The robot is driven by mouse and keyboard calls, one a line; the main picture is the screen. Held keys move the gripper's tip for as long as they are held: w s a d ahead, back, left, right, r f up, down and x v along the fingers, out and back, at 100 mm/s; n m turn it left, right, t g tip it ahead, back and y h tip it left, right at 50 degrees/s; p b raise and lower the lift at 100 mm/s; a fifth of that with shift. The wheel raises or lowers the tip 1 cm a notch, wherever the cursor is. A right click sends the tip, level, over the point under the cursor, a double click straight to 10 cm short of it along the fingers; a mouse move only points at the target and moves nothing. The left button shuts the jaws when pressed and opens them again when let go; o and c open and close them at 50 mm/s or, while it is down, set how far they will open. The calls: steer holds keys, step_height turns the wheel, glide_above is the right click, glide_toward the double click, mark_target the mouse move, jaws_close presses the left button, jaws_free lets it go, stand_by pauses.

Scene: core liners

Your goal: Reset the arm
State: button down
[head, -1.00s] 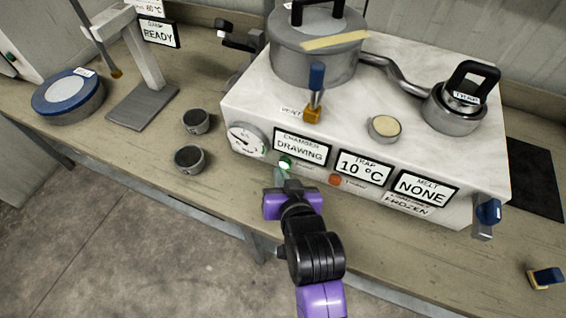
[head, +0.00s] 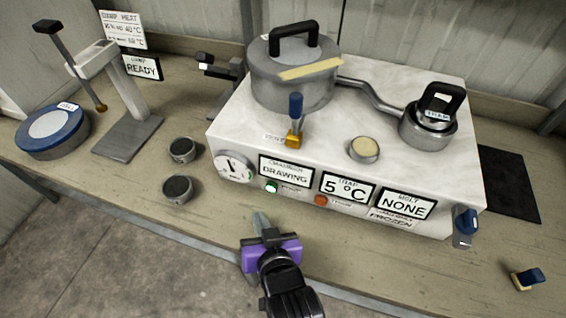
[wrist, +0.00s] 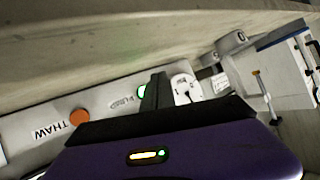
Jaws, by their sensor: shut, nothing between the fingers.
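My gripper (head: 262,222) is purple and black with grey fingers. In the head view it is in front of the white machine (head: 225,125), below and left of the lit green pump button (head: 271,187), apart from the panel. Its fingers are shut with nothing between them. In the wrist view the fingers (wrist: 156,92) stand in front of the panel, beside the green button (wrist: 142,90). The orange thaw button (wrist: 79,117) is to their left. The chamber display (head: 286,171) reads DRAWING, the trap display (head: 345,188) 5 °C, and the melt display (head: 406,205) NONE.
A lidded pot (head: 290,85) and a smaller trap vessel (head: 428,128) stand on the machine, joined by a pipe. A blue-handled vent valve (head: 295,115) is on top. Two dark-topped cups (head: 177,190) and a stand (head: 128,138) are to the left.

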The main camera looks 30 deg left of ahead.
step_height(320, 180, up, 6)
steer(key=w+t+y, duration=0.1)
steer(key=t+y, duration=0.1)
steer(key=s+d+r+m+t+h, duration=0.1)
steer(key=s+d+t, duration=0.15)
steer(key=d, duration=0.75)
steer(key=s+d+r+m+t+h, duration=0.1)
steer(key=d+t+h, duration=0.15)
steer(key=d, duration=0.85)
steer(key=s+d+r+m+h, duration=0.1)
steer(key=s+d+m+h, duration=0.4)
steer(key=s+d, duration=1.2)
steer(key=d+h, duration=0.3)
steer(key=shift+s+m, duration=0.15)
steer(key=shift+m, duration=0.15)
